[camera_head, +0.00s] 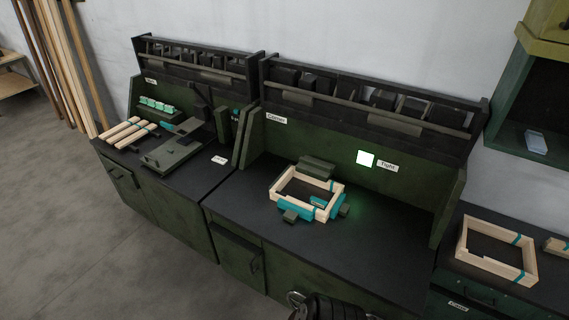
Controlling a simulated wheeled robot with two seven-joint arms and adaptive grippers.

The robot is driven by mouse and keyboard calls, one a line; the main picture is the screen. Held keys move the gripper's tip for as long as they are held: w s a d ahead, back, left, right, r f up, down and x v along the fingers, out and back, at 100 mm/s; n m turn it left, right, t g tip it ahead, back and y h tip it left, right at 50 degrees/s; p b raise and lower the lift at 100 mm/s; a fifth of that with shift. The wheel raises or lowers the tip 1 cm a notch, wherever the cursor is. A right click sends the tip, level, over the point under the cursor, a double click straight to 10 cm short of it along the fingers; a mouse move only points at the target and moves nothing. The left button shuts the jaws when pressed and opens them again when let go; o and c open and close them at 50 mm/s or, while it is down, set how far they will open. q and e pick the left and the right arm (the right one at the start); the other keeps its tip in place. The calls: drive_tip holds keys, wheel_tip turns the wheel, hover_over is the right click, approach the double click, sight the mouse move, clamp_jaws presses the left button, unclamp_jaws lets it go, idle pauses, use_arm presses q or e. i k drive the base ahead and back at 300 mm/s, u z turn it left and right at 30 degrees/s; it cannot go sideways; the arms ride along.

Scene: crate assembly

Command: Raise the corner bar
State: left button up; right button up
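A rectangular pale wooden frame (281,185) with teal corner pieces lies on the dark bench top under the "Corner" sign (276,118). I cannot tell which part is the corner bar; the wide block behind is the most bar-like. A square light (366,159) glows white-green beside the "Tight" sign (388,167). No fingertips of either gripper show. A dark ribbed part, apparently mine, shows at the bottom edge, well apart from the frame.
The left bench holds wooden slats (128,130), a dark green fixture (172,150) and teal pieces (157,105). Another wooden frame (497,260) lies at the right. Dark shelves (375,108) and side panels bound the bench. The bench top right of the frame is clear.

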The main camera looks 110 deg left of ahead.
sight(319, 170)
drive_tip(key=u, duration=4.95)
drive_tip(key=i, duration=2.5)
drive_tip(key=z, duration=3.2)
